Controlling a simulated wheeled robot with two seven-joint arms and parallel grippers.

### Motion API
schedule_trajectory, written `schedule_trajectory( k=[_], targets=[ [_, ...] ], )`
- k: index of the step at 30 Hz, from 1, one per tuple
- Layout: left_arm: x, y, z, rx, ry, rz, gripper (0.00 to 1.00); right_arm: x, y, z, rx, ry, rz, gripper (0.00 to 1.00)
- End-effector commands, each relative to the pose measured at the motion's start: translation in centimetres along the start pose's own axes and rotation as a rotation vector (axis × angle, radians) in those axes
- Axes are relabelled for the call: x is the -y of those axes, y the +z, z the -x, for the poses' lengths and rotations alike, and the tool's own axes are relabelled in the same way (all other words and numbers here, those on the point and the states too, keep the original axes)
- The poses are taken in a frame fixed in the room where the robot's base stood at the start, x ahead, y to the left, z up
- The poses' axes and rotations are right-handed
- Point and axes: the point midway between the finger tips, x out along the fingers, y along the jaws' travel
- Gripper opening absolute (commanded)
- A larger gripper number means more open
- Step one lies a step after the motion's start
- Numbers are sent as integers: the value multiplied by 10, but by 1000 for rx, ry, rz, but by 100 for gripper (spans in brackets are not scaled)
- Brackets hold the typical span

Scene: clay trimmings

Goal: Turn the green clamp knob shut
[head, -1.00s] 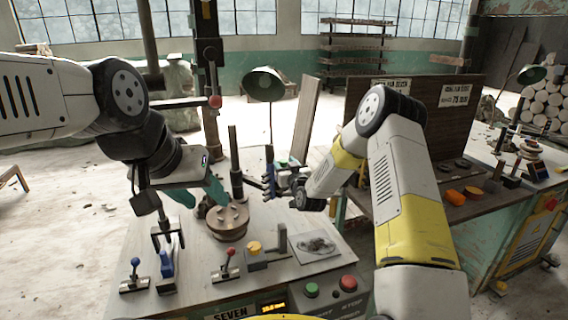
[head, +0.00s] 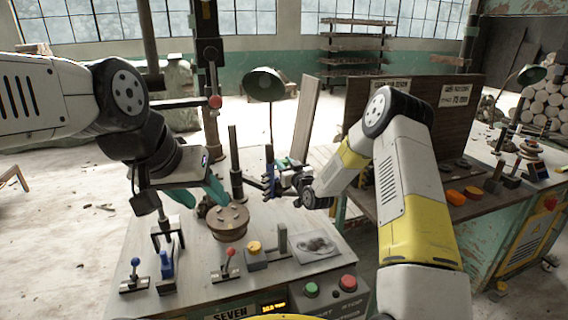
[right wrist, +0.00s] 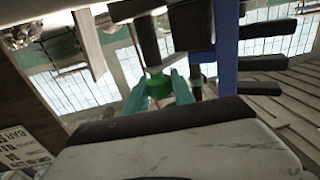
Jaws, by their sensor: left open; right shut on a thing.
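The green clamp knob (right wrist: 158,88) is a small green cylinder under a dark block in the right wrist view. My right gripper (right wrist: 161,80) has its teal fingers on either side of it and is shut on it. In the head view the green knob is tiny, and my right gripper (head: 283,163) is at the blue upright behind the table; the contact is too small to make out there. My left gripper (head: 213,190) is open, its teal fingers close above a round brown disc (head: 227,222) with pegs. Whether they touch the disc cannot be told.
A blue upright (right wrist: 228,55) with dark pegs stands close beside the right fingers. A green lamp (head: 264,85) stands behind.

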Motion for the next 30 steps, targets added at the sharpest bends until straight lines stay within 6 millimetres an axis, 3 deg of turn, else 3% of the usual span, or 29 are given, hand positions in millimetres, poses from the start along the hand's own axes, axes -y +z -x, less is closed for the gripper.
schedule_trajectory(
  k=[18,30],
  targets=[
    [0,0,0,0,0,0,49,-3,0,0,0,-426,1,0],
    [0,0,0,0,0,0,49,-1,0,0,-1,-535,0,0]
  ],
)
